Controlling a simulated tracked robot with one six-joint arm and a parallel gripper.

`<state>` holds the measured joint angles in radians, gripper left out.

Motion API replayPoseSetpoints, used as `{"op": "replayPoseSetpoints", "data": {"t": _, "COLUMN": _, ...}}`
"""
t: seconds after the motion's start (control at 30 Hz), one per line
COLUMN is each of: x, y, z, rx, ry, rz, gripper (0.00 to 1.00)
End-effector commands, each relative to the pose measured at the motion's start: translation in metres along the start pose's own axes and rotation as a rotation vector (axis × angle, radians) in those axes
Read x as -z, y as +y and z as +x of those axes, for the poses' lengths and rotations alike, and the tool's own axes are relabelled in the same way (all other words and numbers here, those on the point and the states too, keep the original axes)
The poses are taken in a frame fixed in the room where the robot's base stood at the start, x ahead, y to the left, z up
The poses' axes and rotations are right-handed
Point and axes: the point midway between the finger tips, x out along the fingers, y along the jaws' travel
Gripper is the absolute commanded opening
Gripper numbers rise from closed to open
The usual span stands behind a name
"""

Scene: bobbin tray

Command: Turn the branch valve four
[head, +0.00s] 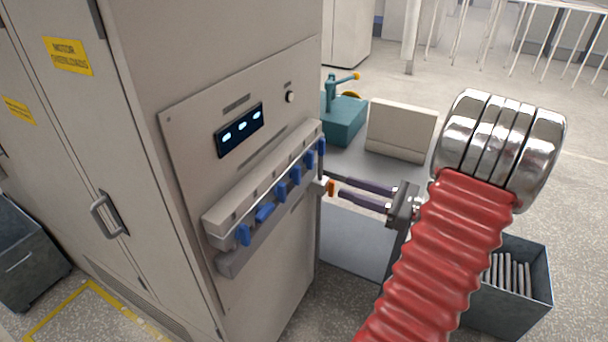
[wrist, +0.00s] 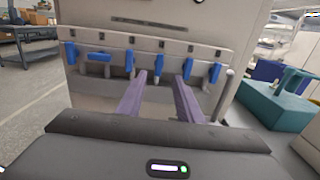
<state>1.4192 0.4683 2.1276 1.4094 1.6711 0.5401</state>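A pale manifold (head: 213,222) on the cabinet front carries a row of blue valve levers. Most levers hang down; the second from the left (head: 266,212) lies sideways, as the wrist view also shows (wrist: 99,57). My gripper (head: 341,188) is open and empty, out in front of the row. In the wrist view my spread purple fingers (wrist: 159,82) point at the row, with the fourth lever from the left (wrist: 158,66) showing in the gap between them. The fingers appear short of the levers and partly cover nearby ones. I cannot read any valve numbers.
An orange-tipped fitting (head: 331,187) shows near my fingertips in the head view. A display (head: 240,130) sits above the manifold. Right of the cabinet is a bench with a teal machine (head: 343,119) and a pale box (head: 400,129). A grey bin (head: 532,290) stands at lower right.

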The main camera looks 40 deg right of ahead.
Motion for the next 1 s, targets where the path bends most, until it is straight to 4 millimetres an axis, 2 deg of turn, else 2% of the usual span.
{"op": "replayPoseSetpoints", "data": {"t": 0.23, "x": 0.0, "y": 0.001, "z": 0.003, "rx": -0.002, "ry": 0.002, "rz": -0.001, "gripper": 0.33}}
{"op": "replayPoseSetpoints", "data": {"t": 0.37, "x": 0.0, "y": 0.001, "z": 0.012, "rx": -0.003, "ry": 0.002, "rz": -0.002, "gripper": 0.33}}
{"op": "replayPoseSetpoints", "data": {"t": 1.0, "x": 0.0, "y": 0.002, "z": 0.095, "rx": -0.005, "ry": 0.003, "rz": -0.002, "gripper": 0.33}}
